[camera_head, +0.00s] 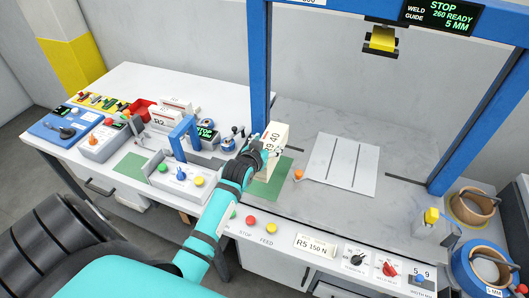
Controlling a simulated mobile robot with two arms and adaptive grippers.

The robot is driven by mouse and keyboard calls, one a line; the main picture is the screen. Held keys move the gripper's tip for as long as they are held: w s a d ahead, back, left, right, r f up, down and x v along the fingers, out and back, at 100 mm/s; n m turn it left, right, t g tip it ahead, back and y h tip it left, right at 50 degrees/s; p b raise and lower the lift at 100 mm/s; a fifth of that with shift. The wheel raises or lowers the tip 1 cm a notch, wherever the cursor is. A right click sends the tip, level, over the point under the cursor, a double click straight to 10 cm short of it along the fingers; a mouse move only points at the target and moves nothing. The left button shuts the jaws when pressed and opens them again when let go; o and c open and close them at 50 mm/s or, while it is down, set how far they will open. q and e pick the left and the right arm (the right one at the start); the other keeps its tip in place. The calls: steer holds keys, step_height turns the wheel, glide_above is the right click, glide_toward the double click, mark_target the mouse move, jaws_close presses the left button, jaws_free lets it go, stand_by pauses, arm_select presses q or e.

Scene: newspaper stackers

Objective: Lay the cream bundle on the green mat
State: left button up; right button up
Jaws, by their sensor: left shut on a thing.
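The cream bundle (276,139) has dark digits on its face and stands on edge in my left gripper (261,144). My left gripper is shut on it. Its fingers are partly hidden by the wrist. The green mat (284,171) lies on the bench just below and in front of the bundle, partly hidden by my teal arm. I cannot tell whether the bundle touches the mat. Another green patch (130,164) lies on the left bench. My right gripper is out of view.
A blue frame (258,60) rises close behind the bundle. A pale slotted plate (341,163) lies to the right, with an orange knob (298,174) beside it. Buttons and dials line the front edge. Devices crowd the left bench. Strap rolls (474,205) stand at far right.

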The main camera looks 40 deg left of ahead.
arm_select(q)
steer(key=shift+w+r, duration=0.1)
steer(key=shift+r, duration=0.1)
steer(key=shift+w+d, duration=0.15)
steer(key=shift+p, duration=0.3)
step_height(320, 180, down, 5)
steer(key=b, duration=0.3)
steer(key=shift+f+b, duration=0.2)
steer(key=shift+b, duration=0.1)
steer(key=shift+f+b, duration=0.55)
steer(key=shift+f, duration=0.6)
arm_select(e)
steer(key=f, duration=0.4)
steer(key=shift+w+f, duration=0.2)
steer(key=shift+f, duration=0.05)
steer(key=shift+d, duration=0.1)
